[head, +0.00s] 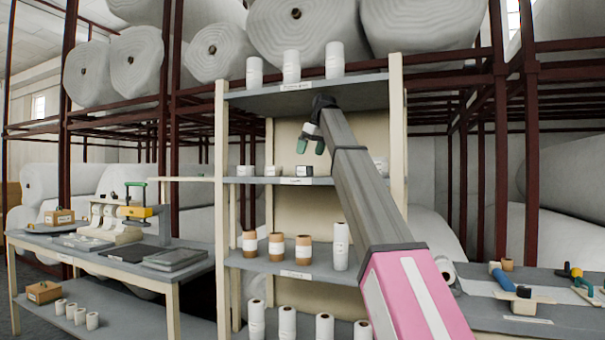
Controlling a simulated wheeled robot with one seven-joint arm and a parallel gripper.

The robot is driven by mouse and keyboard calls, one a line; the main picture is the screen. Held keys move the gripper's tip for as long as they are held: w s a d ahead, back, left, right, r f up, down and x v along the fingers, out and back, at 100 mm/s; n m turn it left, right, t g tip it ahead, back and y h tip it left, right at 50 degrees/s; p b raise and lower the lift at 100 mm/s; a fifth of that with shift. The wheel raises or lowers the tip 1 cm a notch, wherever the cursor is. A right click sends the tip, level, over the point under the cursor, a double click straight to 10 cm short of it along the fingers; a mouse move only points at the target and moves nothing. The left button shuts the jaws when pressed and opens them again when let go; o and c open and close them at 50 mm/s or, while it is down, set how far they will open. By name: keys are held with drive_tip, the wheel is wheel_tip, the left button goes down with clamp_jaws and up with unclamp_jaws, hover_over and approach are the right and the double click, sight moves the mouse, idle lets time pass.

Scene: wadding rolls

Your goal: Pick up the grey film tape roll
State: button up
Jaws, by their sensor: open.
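My gripper (311,147), with dark green fingertips, is open and empty. It points down in front of the upper bay of the cream-framed shelf unit, above the second shelf (262,181). A small dark grey item with a pale front (303,171) stands on that shelf just below the gripper, apart from it. It may be the grey film tape roll, but it is too small to be sure. Small white rolls (245,171) stand to its left.
Brown-and-white rolls (276,245) stand on the shelf below, and white rolls (291,67) on the top shelf. A left table (190,280) holds a yellow-and-green device (137,211). A right table (485,318) holds tools. The shelf's cream posts (222,220) flank the bay.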

sight(304, 167)
drive_tip(key=x, duration=0.7)
drive_tip(key=shift+s+a+f, duration=0.15)
drive_tip(key=shift+s, duration=0.1)
drive_tip(key=c, duration=1)
